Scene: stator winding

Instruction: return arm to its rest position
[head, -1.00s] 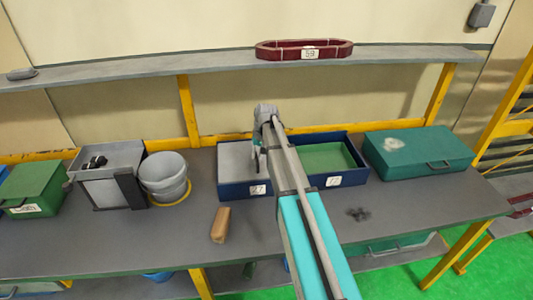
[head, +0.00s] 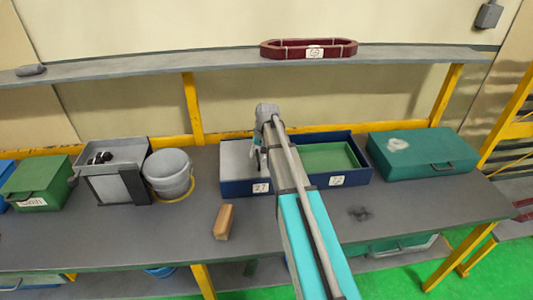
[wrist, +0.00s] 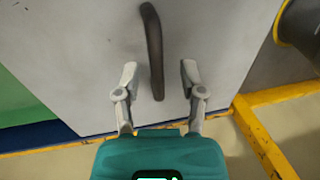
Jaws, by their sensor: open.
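My gripper (wrist: 159,68) is open, with its two fingers apart. In the wrist view, a dark curved bar (wrist: 153,45) shows between and beyond the fingertips, over a grey surface (wrist: 80,55). I cannot tell whether the fingers touch the bar; they are not closed on it. In the head view my arm (head: 295,215) reaches forward from the bottom edge, over the bench, to the blue bins. Its far end (head: 266,115) is above the bin marked 27 (head: 236,188), and the fingers are mostly hidden there.
A green-lined blue bin (head: 362,176) and a teal case (head: 424,152) stand right; a grey bucket (head: 167,172), grey container (head: 108,152) and green box (head: 37,183) left. A brown block (head: 223,222) and dark bits (head: 360,213) lie on the bench. A red tray (head: 308,50) sits on the shelf.

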